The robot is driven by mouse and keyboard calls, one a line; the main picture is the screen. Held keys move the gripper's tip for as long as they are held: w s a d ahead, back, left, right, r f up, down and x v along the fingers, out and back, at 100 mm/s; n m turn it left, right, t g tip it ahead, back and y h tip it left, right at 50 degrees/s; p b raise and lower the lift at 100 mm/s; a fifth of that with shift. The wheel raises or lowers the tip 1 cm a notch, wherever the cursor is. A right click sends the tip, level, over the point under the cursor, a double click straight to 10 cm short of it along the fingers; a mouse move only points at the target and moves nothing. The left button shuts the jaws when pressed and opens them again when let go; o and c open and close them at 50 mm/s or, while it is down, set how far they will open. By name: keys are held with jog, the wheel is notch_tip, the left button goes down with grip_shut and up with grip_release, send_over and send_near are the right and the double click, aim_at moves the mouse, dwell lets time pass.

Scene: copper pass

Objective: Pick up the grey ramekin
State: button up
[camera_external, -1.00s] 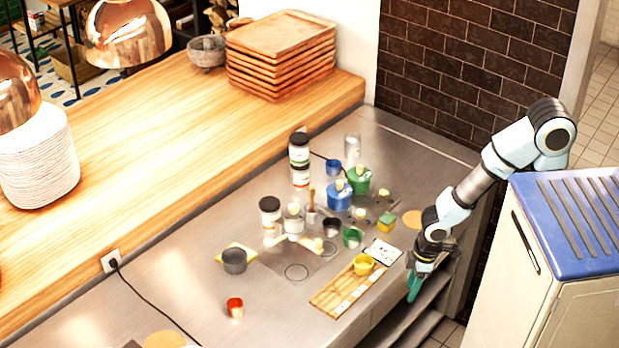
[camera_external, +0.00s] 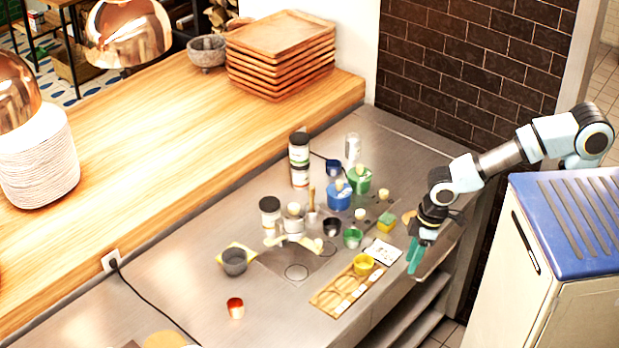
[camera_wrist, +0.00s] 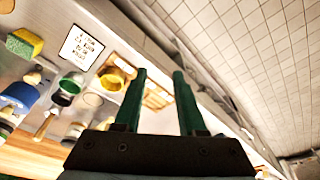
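The grey ramekin (camera_external: 234,262) stands upright on a yellow cloth or sponge on the left part of the steel counter in the external view. I cannot make it out in the wrist view. My gripper (camera_external: 415,262) is at the counter's right front edge, far to the right of the grey ramekin, with its green fingers pointing down. In the wrist view my gripper (camera_wrist: 159,76) shows two green fingers apart with nothing between them.
A yellow ramekin (camera_external: 363,264) on a wooden board (camera_external: 328,300), a green ramekin (camera_external: 352,238) and a dark ramekin (camera_external: 331,227) stand between. A red ramekin (camera_external: 236,308) is nearer the front. Jars (camera_external: 270,217) stand behind. Bare counter lies left of the board.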

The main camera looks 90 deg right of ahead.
aim_at(235, 261)
jog(key=w+a+r+t+b, duration=0.15)
jog(key=w+t+b, duration=0.35)
jog(key=w, duration=0.8)
jog(key=w+a+t+b, duration=0.2)
jog(key=w+t+b, duration=0.2)
jog(key=w, duration=1)
jog(key=w+d+r+t+h+b, duration=0.1)
jog(key=w+d+t+h+b, duration=0.15)
jog(key=w+d, duration=0.2)
jog(key=w+d+f+m+h+b, duration=0.1)
jog(key=f, duration=0.1)
jog(key=w+d+f+m+g+h+b, duration=0.1)
jog(key=d+f, duration=0.1)
jog(key=f, duration=0.1)
jog(key=w+d+f+m+g+h+b, duration=0.1)
jog(key=w+f+h+b, duration=0.1)
jog(key=f, duration=0.1)
jog(key=shift+w+d+m, duration=0.1)
jog(key=shift+d+m, duration=0.2)
jog(key=shift+d, duration=0.05)
jog(key=b+x, duration=0.1)
jog(key=x, duration=0.9)
jog(key=shift+w+d, duration=0.25)
